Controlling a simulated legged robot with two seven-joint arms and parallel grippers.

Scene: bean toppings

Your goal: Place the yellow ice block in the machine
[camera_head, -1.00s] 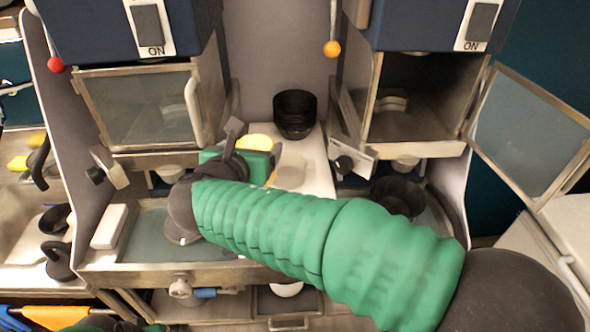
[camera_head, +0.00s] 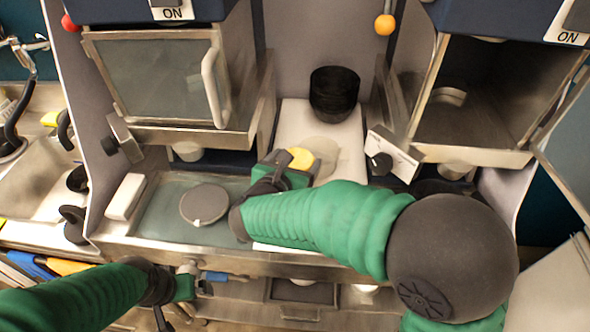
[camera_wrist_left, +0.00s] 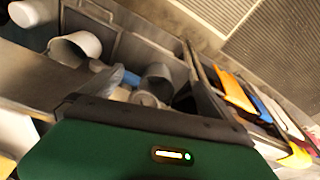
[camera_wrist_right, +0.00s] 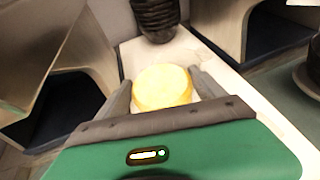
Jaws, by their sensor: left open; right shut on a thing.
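The yellow ice block (camera_head: 301,159) is a round, pale yellow piece. It is held by my right gripper (camera_head: 296,166) above the white board between the two machines. In the right wrist view the yellow ice block (camera_wrist_right: 162,87) sits between the two fingers. The right machine (camera_head: 470,95) has its glass door swung open and its chamber empty-looking. The left machine (camera_head: 155,80) has its glass door shut. My left gripper (camera_head: 190,288) is low at the front left, by the counter's front edge, and open; its fingers are mostly hidden in its wrist view.
Black stacked bowls (camera_head: 334,92) stand at the back of the white board (camera_head: 350,140). A round grey lid (camera_head: 204,204) lies on the left counter, beside a white block (camera_head: 125,196). The open door (camera_head: 572,135) sticks out at the right.

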